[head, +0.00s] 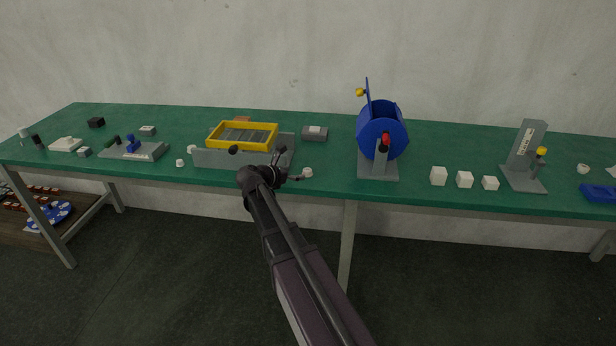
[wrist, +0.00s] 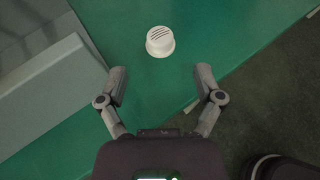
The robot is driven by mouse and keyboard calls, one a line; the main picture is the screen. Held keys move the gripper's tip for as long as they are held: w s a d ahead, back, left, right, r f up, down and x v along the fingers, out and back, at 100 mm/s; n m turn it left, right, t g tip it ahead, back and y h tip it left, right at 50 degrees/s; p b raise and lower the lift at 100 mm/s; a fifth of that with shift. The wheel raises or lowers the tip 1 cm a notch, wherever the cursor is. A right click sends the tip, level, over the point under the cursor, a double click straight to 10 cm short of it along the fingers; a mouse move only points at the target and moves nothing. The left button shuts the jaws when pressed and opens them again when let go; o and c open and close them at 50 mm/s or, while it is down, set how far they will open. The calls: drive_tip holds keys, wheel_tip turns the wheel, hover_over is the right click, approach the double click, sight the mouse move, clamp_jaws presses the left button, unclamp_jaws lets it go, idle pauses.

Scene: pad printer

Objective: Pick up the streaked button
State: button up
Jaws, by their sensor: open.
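The streaked button (wrist: 160,41) is a small white round piece with dark stripes on its top. It sits on the green table, ahead of my gripper (wrist: 160,85) in the wrist view and a little beyond the fingertips. My gripper is open, with nothing between its two fingers. In the head view my gripper (head: 262,165) is over the table's front edge, in front of the grey stand with the yellow frame. A white button (head: 307,172) lies just right of my gripper there; its stripes are too small to make out.
The grey stand (head: 215,158) carries a yellow frame (head: 226,142) and is close on the left of my gripper. A blue drum (head: 371,133) stands to the right, then several white cubes (head: 438,176). The green table (head: 330,178) ends just in front, above dark floor.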

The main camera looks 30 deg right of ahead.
sight(307, 170)
drive_tip(key=shift+w+d+f, duration=0.25)
drive_tip(key=shift+d, duration=0.35)
drive_tip(key=shift+r+b+x, duration=0.2)
drive_tip(key=shift+b+x, duration=0.7)
drive_tip(key=shift+x, duration=1.7)
drive_tip(key=shift+d, duration=0.1)
drive_tip(key=shift+c, duration=0.3)
drive_tip(key=c, duration=0.8)
